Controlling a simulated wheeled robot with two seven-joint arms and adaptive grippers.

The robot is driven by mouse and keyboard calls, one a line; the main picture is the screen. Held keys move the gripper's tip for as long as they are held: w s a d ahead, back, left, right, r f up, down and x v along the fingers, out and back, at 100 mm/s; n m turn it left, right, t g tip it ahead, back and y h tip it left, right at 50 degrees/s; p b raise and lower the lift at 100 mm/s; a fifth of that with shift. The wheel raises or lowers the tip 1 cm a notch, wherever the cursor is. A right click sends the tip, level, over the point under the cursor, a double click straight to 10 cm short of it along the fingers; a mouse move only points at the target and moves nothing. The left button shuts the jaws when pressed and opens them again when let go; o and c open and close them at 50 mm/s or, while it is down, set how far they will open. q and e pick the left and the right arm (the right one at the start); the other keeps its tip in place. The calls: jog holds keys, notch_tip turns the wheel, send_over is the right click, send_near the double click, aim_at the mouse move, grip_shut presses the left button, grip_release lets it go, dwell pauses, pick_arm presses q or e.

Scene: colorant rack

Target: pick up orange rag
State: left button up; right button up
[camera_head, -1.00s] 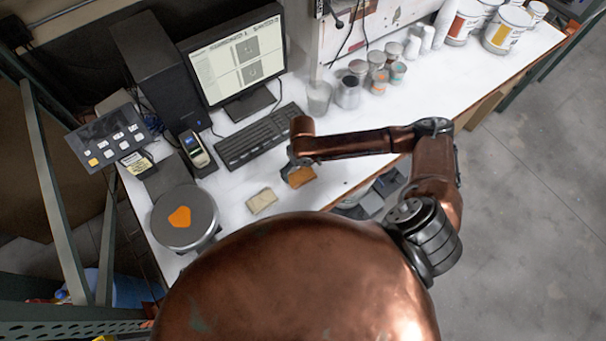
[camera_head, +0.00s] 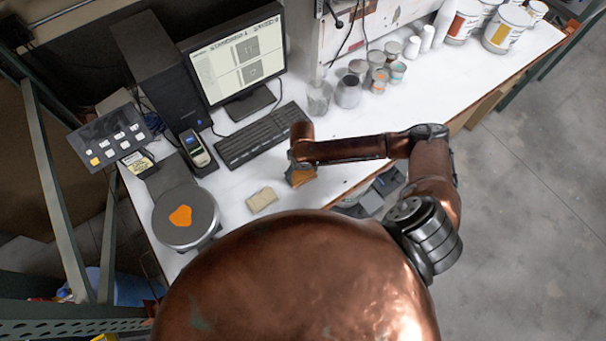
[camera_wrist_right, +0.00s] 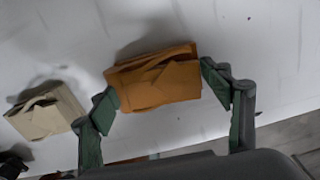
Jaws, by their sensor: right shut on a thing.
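The orange rag (camera_head: 302,179) is a folded cloth at the front edge of the white table in the head view. It also shows in the right wrist view (camera_wrist_right: 158,80), with raised folds on top. My right gripper (camera_head: 298,172) is over the rag and hides part of it. In the right wrist view my right gripper (camera_wrist_right: 160,95) has one green-padded finger on each side of the rag and is shut on it. Whether the rag is clear of the table is hard to tell. My left gripper is not in view.
A beige rag (camera_head: 262,201) lies to the left of the orange one. Further left is a round scale (camera_head: 203,230) with an orange patch. A keyboard (camera_head: 262,137), a monitor (camera_head: 238,62) and several small cans (camera_head: 348,92) stand behind.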

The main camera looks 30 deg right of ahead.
aim_at(303, 174)
jog(key=shift+c, duration=0.7)
jog(key=shift+r, duration=0.45)
notch_tip(303, 174, up, 3)
jog(key=shift+s+a+f+b, duration=0.1)
jog(key=shift+s+f+b, duration=0.1)
jog(key=shift+b, duration=0.55)
jog(key=s+a+r+p, duration=0.4)
jog(key=s+r, duration=0.5)
jog(key=s, duration=0.3)
jog(key=shift+s+a+r, duration=0.2)
jog(key=shift+a+r, duration=0.1)
jog(key=shift+a, duration=0.35)
